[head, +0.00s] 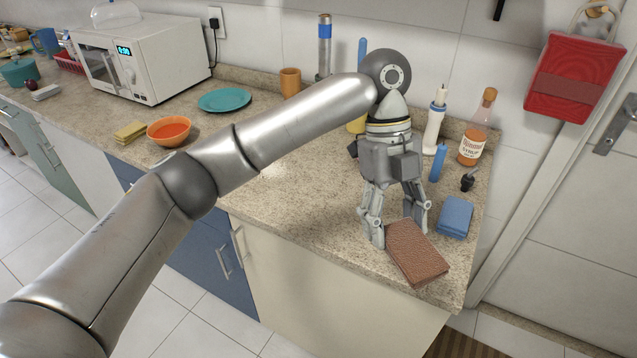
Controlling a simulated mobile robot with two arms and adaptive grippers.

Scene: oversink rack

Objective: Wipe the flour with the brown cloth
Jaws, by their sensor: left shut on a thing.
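The brown cloth (416,256), a folded textured piece, is at the front right of the speckled counter, near its front edge. My left gripper (394,232) points down at the cloth's far left end, with its fingers shut on it. Whether the cloth touches the counter all along its underside, I cannot tell. A small pale patch (273,170), perhaps the flour, shows on the counter just below my left forearm, which may hide part of it. My right gripper is not in view.
A folded blue cloth (455,217) lies right of the gripper. A syrup bottle (475,140), a blue lighter-like item (438,163) and a white bottle (434,130) stand behind. An orange bowl (169,131), yellow cloths (130,132) and teal plate (224,99) are left. The front middle counter is clear.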

